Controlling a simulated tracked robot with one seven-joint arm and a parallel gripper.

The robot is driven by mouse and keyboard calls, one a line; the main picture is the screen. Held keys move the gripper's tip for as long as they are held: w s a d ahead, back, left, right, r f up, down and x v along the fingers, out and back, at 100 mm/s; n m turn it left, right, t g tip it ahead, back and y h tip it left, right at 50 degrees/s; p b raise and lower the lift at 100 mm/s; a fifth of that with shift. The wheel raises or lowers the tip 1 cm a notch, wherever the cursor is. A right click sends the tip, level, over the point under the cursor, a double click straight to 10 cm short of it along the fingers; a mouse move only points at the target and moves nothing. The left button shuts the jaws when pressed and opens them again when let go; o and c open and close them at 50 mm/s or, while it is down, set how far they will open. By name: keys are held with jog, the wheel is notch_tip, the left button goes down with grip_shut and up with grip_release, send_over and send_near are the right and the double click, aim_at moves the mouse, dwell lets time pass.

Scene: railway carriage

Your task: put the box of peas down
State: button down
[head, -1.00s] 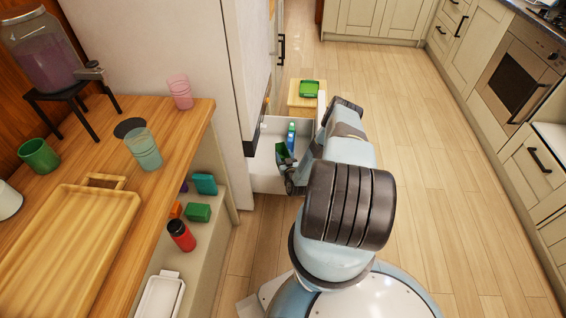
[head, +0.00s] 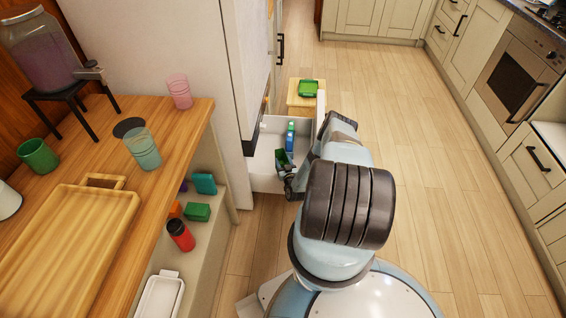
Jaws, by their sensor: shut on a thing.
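The box of peas looks like a small dark green box (head: 281,157) in the head view. It is inside the outline of an open white drawer (head: 262,172) of the tall white unit. My gripper (head: 285,169) is at the near end of the green box and shut on it. The fingers are small and partly hidden by my own wrist. I cannot tell whether the box touches the drawer floor.
A blue and green item (head: 290,137) stands in the drawer just behind the box. A green tray-like thing (head: 308,88) lies on a small wooden surface (head: 297,101) beyond. The tall white unit (head: 165,55) borders the drawer on the left. Wooden floor (head: 420,130) to the right is clear.

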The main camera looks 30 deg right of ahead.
jog(key=shift+f, duration=0.25)
jog(key=shift+c, duration=1.6)
grip_release()
jog(key=shift+s+r, duration=0.2)
jog(key=shift+r, duration=0.35)
jog(key=v, duration=1.1)
jog(key=shift+s, duration=0.3)
